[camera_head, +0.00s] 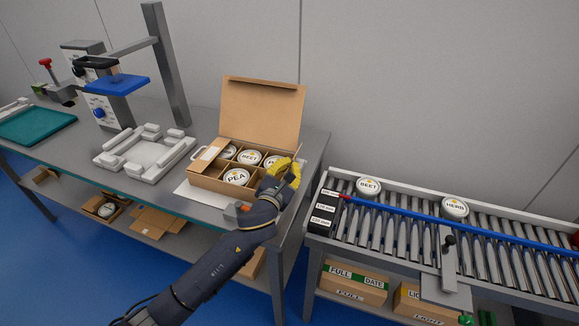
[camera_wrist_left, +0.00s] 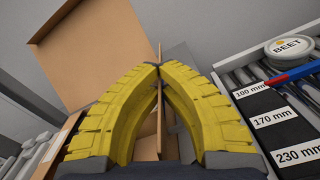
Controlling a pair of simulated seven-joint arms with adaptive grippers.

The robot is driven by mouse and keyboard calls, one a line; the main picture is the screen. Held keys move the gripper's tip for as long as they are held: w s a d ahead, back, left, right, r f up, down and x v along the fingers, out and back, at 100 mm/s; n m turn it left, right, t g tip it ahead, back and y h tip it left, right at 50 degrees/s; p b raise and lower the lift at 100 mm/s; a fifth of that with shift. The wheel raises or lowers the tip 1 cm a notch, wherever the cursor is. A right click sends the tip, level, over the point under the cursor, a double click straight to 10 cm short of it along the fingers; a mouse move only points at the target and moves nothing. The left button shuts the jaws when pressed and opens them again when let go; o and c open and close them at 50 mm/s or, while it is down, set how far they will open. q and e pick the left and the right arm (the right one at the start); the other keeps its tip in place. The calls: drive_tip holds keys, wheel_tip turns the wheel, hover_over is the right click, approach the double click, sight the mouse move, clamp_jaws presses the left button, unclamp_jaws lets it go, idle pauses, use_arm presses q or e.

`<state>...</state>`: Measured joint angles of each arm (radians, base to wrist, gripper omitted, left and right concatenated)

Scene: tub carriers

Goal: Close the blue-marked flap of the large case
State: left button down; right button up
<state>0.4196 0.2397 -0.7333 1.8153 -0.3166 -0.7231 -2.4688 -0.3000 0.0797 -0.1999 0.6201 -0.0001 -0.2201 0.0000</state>
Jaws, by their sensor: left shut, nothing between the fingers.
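The large case (camera_head: 212,190) is a brown cardboard carton on the steel table, holding white labelled tubs, among them PEA and BEET. Its large back flap (camera_head: 262,113) stands open, and it also shows in the left wrist view (camera_wrist_left: 95,45). A smaller flap (camera_head: 211,153) sits at the case's left side. My left gripper (camera_head: 292,170) is shut and empty at the case's right side, hiding part of it. In the left wrist view its yellow fingers (camera_wrist_left: 158,68) meet in front of an upright cardboard edge (camera_wrist_left: 160,118). I see no blue mark.
A roller conveyor (camera_head: 400,230) with a blue rail and two tubs stands to the right, past a gap. A white fixture frame (camera_head: 112,160) and a press with a blue plate (camera_head: 117,83) stand left of the case. Cartons lie on the lower shelves.

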use_arm(q)
drive_tip(key=n, duration=0.1)
drive_tip(key=a+n, duration=0.1)
drive_tip(key=n, duration=0.2)
drive_tip(key=shift+w+a+r, duration=0.2)
drive_tip(key=shift+w+a, duration=0.1)
drive_tip(key=shift+a, duration=0.1)
drive_tip(key=shift+w+a+n, duration=0.15)
drive_tip(key=shift+a+n, duration=0.2)
drive_tip(key=shift+n, duration=0.4)
drive_tip(key=shift+w+a+n, duration=0.1)
drive_tip(key=shift+a+n, duration=0.25)
drive_tip(key=shift+n, duration=0.4)
drive_tip(key=c, duration=2.1)
unclamp_jaws()
drive_tip(key=shift+c, duration=0.2)
drive_tip(key=o, duration=0.5)
drive_tip(key=shift+s, duration=0.1)
drive_tip(key=v, duration=1.1)
drive_tip(key=shift+s, duration=0.4)
